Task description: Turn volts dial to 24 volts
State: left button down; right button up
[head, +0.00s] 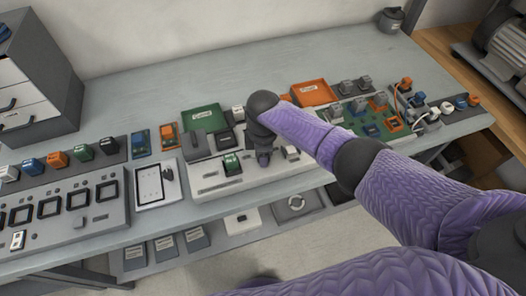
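I cannot make out a volts dial or any volt marking at this size. My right arm comes in from the right, and its dark wrist hangs over the middle of the bench. My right gripper (263,158) points down at a pale grey device (207,186) on the bench's front part. It is small and dark, and I cannot see whether its fingers are apart or touching anything. A green block (231,164) sits on the device just left of the gripper. The arm hides part of the device's right side. My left gripper is not in view.
A grey panel (60,217) with black square frames lies at the left, beside a white tablet-like board (152,186). Green (202,117) and orange (313,94) trays stand behind the device. A drawer cabinet (37,82) stands at the back left. The back middle of the bench is clear.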

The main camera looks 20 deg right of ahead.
grip_shut()
jog(key=m+p, duration=0.1)
jog(key=m, duration=0.3)
jog(key=shift+r+p, duration=0.1)
jog(key=shift+p, duration=0.3)
jog(key=m, duration=0.2)
jog(key=shift+m+p, duration=0.3)
jog(key=shift+p, duration=0.1)
jog(key=m+p, duration=0.1)
jog(key=m, duration=0.3)
jog(key=shift+m, duration=0.6)
